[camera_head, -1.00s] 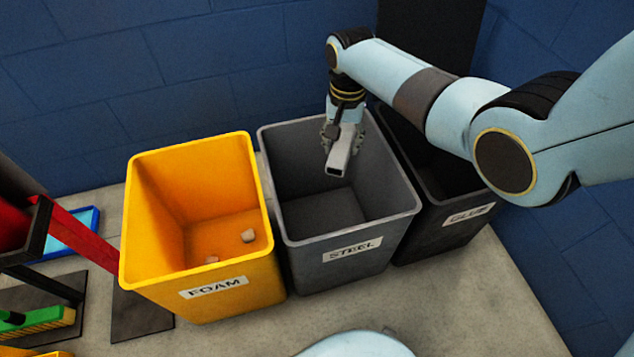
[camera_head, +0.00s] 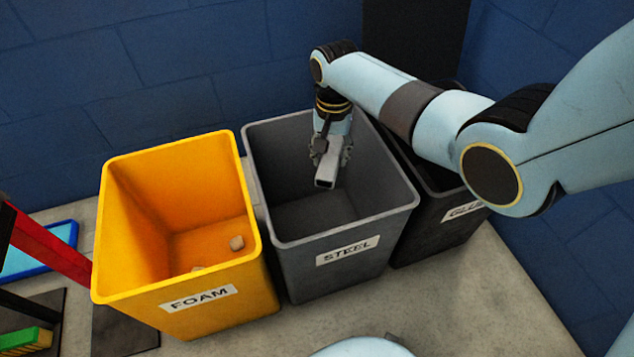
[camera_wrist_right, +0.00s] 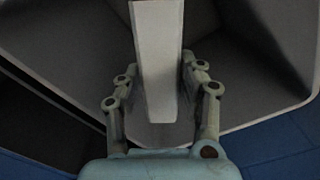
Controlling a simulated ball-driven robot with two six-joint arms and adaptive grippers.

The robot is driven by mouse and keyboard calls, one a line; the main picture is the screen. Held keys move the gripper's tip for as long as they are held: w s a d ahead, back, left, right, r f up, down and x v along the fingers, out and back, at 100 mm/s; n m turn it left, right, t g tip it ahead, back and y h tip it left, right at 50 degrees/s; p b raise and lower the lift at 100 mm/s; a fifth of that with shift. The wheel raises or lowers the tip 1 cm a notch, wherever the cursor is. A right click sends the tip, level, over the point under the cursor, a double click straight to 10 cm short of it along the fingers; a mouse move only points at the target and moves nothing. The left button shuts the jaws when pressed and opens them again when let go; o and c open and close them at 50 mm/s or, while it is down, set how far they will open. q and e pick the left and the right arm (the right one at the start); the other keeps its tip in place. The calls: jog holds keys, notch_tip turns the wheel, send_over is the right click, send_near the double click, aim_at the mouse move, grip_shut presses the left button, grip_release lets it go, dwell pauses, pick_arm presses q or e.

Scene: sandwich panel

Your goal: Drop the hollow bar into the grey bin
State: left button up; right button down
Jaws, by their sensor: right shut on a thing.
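The hollow bar (camera_head: 326,172) is a grey square tube with its open end facing toward me and down. My right gripper (camera_head: 330,152) is shut on it, inside the mouth of the grey bin (camera_head: 352,215) labelled STEEL, above its floor. In the right wrist view the bar (camera_wrist_right: 158,60) runs up between the two fingers of the gripper (camera_wrist_right: 155,90), with the bin's grey walls around it. My left gripper is not in view.
A yellow bin (camera_head: 190,290) labelled FOAM stands to the left, with small lumps inside. A black bin (camera_head: 440,228) labelled GLUE stands to the right, partly behind my right arm. A blue wall (camera_head: 190,50) is behind.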

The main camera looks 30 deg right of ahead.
jog(key=c, duration=0.7)
grip_release()
notch_tip(320, 180, up, 12)
